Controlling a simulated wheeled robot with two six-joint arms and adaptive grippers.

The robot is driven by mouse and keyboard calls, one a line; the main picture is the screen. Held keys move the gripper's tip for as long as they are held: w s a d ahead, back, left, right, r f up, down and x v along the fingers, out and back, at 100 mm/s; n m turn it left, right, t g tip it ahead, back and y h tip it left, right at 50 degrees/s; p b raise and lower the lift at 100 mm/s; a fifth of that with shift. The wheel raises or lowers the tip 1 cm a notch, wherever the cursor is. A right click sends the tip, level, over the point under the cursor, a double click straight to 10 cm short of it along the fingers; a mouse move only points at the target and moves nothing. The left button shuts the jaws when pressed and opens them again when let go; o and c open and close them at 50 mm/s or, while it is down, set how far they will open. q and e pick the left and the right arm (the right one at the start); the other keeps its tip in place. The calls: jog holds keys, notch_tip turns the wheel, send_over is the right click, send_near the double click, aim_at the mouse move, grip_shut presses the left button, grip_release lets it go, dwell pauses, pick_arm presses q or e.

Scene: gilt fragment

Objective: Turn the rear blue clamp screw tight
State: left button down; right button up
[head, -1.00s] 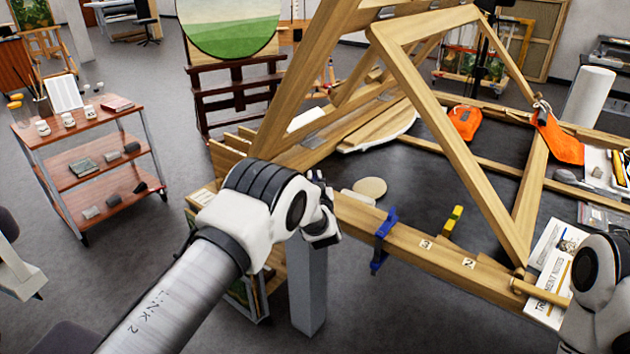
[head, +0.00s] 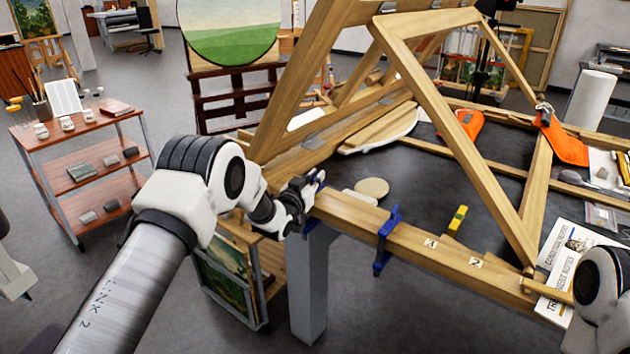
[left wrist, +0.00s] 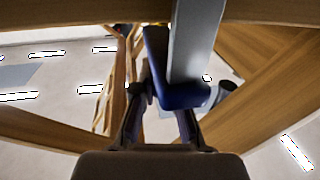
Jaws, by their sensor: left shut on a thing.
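The rear blue clamp (head: 319,177) sits on the wooden beam at the frame's left corner, mostly hidden behind my left gripper (head: 303,197). In the left wrist view the clamp shows as a blue body (left wrist: 181,97) with a grey bar, just beyond the fingertips. My left gripper (left wrist: 160,112) is shut on its screw, though the screw itself is largely hidden. A second blue clamp (head: 386,240) grips the front beam to the right. My right gripper is out of view; only part of my right arm shows.
The wooden frame (head: 430,250) has slanted struts rising above the beam. A yellow block (head: 457,220) and a round pale disc (head: 372,187) lie by the front beam. A grey post (head: 308,285) stands under the beam. A trolley (head: 85,175) is at left, with open floor between.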

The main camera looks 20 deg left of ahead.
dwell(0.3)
pick_arm(q)
jog(key=c, duration=1.2)
grip_release()
jog(key=s, duration=0.4)
jog(key=s+a, duration=0.1)
jog(key=s, duration=0.6)
jog(key=shift+s+a, duration=0.4)
jog(key=shift+f, duration=0.1)
